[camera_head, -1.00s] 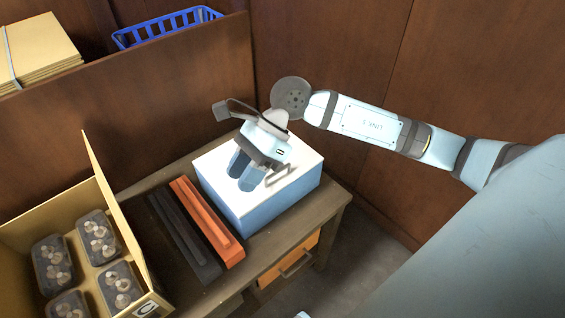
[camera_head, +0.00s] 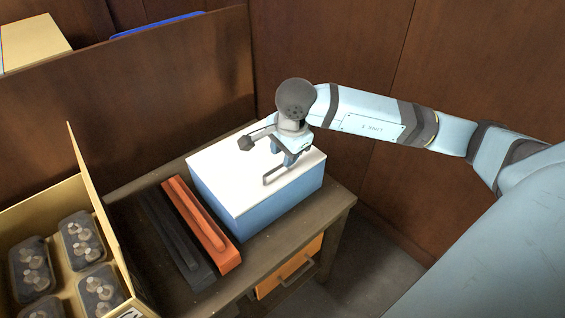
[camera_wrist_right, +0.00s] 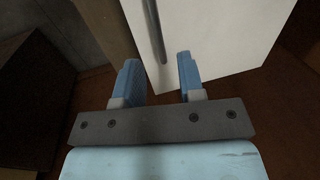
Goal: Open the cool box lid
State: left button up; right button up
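The cool box (camera_head: 275,212) has a blue body and a white lid (camera_head: 225,172), which lies shut on top. A thin grey handle (camera_head: 268,180) stands on the lid near its front right side. My right gripper (camera_head: 289,160) is over the lid, just behind the handle. In the right wrist view, its two blue fingers (camera_wrist_right: 158,68) are apart and empty. The grey handle bar (camera_wrist_right: 155,30) shows beyond the fingertips, in line with the gap, with the white lid (camera_wrist_right: 220,30) beside it. Whether the fingers touch the lid cannot be told. My left gripper is not in view.
The box stands on a wooden table (camera_head: 300,232). Orange (camera_head: 205,225) and black (camera_head: 170,240) bars lie left of it. A cardboard box (camera_head: 92,195) with mushroom packs (camera_head: 82,240) stands further left. Wooden panels (camera_head: 130,105) rise behind. An orange drawer (camera_head: 290,268) is below.

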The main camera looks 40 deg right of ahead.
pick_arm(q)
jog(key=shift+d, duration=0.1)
pick_arm(e)
jog(key=shift+w+f, duration=0.2)
jog(key=shift+f, duration=0.65)
jog(key=shift+w+f, duration=0.15)
jog(key=shift+f, duration=0.65)
grip_shut()
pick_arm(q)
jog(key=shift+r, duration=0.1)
pick_arm(e)
jog(key=shift+r, duration=0.1)
